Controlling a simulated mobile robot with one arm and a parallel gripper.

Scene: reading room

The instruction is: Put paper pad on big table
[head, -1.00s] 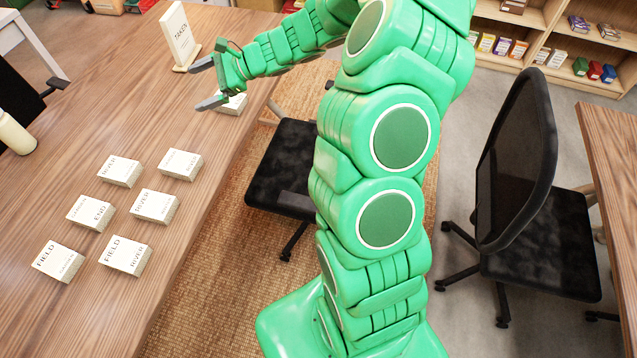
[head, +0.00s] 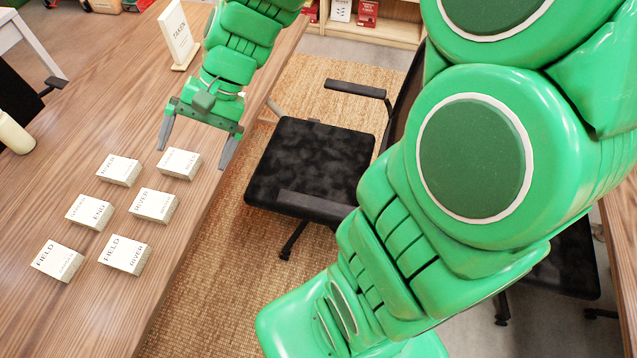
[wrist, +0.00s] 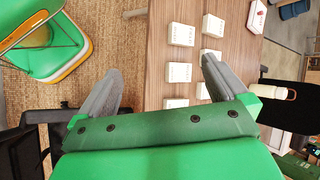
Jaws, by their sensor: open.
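Several white paper pads lie in two rows on the wooden big table (head: 60,130), with printed words such as FIELD and RIVER. The nearest pads are the front-left one (head: 58,261) and the front-right one (head: 125,254); the back-right one (head: 179,164) is closest to my gripper. The spot where another pad lay earlier is covered by my arm.
An upright sign (head: 179,35) reading TAKEN stands at the table's far end. A black chair (head: 315,165) sits close to the table's right side. The table left of the pads is largely bare.

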